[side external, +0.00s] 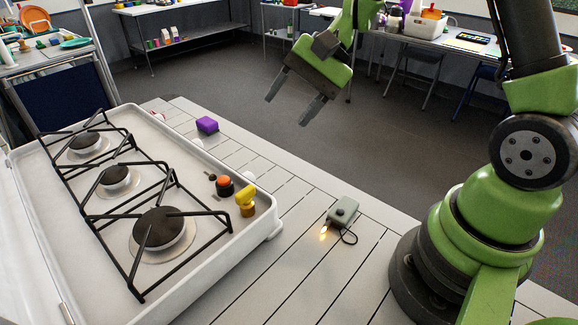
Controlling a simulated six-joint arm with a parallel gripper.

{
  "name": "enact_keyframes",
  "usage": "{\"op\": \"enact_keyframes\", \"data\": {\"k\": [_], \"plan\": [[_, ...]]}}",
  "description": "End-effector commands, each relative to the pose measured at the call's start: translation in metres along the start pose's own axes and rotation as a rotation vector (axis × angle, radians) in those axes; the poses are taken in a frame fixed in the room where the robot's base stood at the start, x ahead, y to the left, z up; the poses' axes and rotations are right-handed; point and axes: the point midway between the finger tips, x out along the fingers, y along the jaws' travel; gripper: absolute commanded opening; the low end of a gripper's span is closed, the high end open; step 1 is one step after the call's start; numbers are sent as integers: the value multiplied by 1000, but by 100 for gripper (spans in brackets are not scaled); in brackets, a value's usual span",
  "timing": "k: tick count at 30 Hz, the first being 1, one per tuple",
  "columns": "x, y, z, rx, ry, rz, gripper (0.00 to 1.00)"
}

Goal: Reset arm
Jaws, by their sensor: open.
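My gripper (293,105) is in the upper middle of the side view, raised well above the slatted table (315,255). Its two dark grey fingers point down and to the left, with a clear gap between them. Nothing is between the fingers. My green and black arm rises from its base at the right edge of the table. Part of the arm is cut off by the top of the picture.
A white camp stove (255,236) with black grates fills the left of the table. A yellow knob (245,203) sits at its right end. A purple block (207,125) lies behind it. A grey-green box (343,211) with a cord stands near my base.

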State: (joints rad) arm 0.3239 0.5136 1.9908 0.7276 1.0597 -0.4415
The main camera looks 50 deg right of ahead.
Motion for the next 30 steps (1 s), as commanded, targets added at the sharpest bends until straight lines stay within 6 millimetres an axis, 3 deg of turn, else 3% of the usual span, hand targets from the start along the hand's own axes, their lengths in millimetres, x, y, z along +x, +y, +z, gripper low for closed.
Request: {"op": "enact_keyframes", "data": {"k": [1,7,15,21,30], "plan": [[-13,-6,18,-69,27,24,59],[-53,-6,77,-292,147,118,59],[-97,20,138,-569,368,185,59],[-116,41,158,-702,511,190,59],[-121,50,163,-746,568,187,59]]}}
